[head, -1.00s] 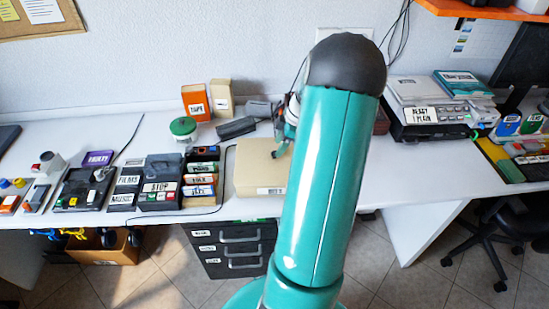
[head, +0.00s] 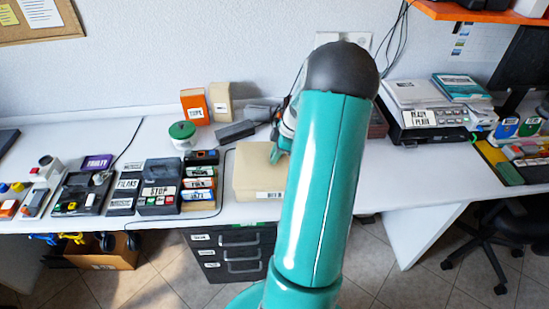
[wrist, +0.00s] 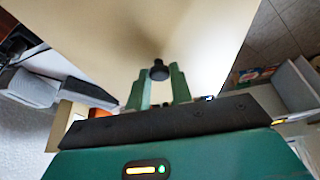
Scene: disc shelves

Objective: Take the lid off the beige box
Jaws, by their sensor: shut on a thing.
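The beige box (head: 257,178) sits on the white table in the head view, left of my arm, with its right part hidden behind the arm. Its flat beige lid (wrist: 100,35) fills the upper part of the wrist view, with a small dark knob (wrist: 158,71) on it. My gripper (wrist: 159,74) has its two green fingers on either side of this knob and is shut on it. In the head view my gripper (head: 277,153) is at the top of the box, partly hidden by my arm. I cannot tell whether the lid is clear of the box.
A green-lidded jar (head: 183,134), an orange box (head: 194,106) and grey devices stand behind and left of the box. Labelled cases (head: 160,185) and several game devices fill the left. A printer (head: 425,118) is at the right.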

